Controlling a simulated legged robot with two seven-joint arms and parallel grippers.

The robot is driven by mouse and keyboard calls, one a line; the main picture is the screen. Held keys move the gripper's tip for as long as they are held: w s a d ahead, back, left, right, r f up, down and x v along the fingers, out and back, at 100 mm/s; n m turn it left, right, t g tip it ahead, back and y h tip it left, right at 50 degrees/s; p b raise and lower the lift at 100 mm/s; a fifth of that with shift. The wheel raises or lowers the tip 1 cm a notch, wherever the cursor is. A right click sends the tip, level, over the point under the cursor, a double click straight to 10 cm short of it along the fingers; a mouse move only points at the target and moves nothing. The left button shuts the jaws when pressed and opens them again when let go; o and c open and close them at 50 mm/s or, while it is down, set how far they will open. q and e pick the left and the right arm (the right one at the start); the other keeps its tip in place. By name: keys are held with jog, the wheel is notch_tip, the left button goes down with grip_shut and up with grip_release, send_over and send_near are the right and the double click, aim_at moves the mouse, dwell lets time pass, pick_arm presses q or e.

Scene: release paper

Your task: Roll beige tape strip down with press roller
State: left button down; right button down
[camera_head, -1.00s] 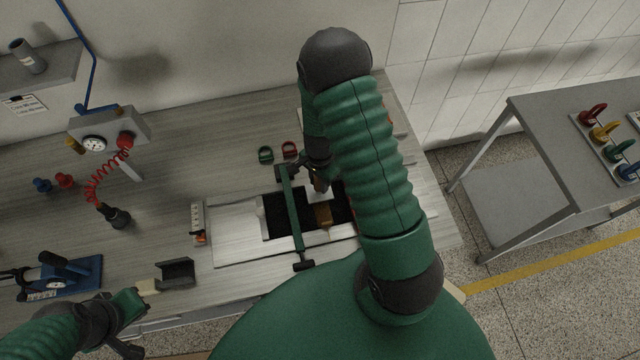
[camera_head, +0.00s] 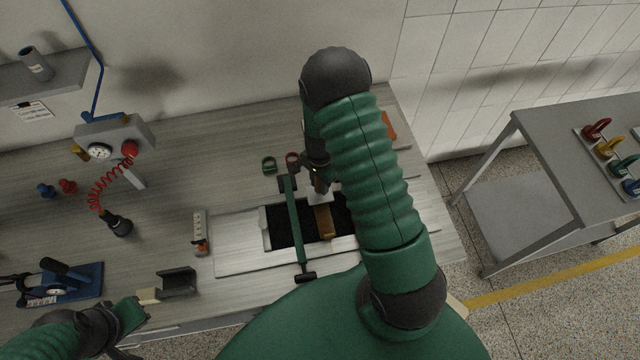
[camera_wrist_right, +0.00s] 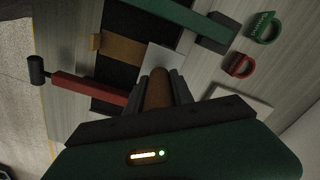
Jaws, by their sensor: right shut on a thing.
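The tape strip (camera_head: 324,222) is a brownish-beige band across the black recess of a pale board. It also shows in the right wrist view (camera_wrist_right: 122,48). My right gripper (camera_head: 319,186) is over the back end of the strip. In the right wrist view its fingers (camera_wrist_right: 161,84) are shut on a brown rounded handle (camera_wrist_right: 158,92), which seems to be the press roller's. A pale flat piece (camera_wrist_right: 162,58) lies just beyond the fingertips; whether the roller touches the strip is hidden. My left gripper (camera_head: 135,312) is at the lower left, its jaws unclear.
A green bar (camera_head: 296,225) crosses the board left of the strip; a red bar (camera_wrist_right: 90,88) is on the other side. Green (camera_head: 269,165) and red (camera_head: 292,158) loops lie behind. A dark holder (camera_head: 178,282) stands near my left gripper.

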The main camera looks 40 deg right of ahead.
jog(key=shift+s+a, duration=0.1)
jog(key=shift+s, duration=0.05)
jog(key=shift+s+a, duration=0.4)
jog(key=shift+s, duration=0.4)
jog(key=s+a, duration=0.1)
jog(key=s, duration=0.2)
jog(key=shift+s+a+p, duration=0.15)
jog(key=shift+a+p, duration=0.2)
jog(key=shift+a, duration=0.05)
dwell(0.6)
notch_tip(320, 180, up, 7)
jog(key=p, duration=0.6)
dwell(0.5)
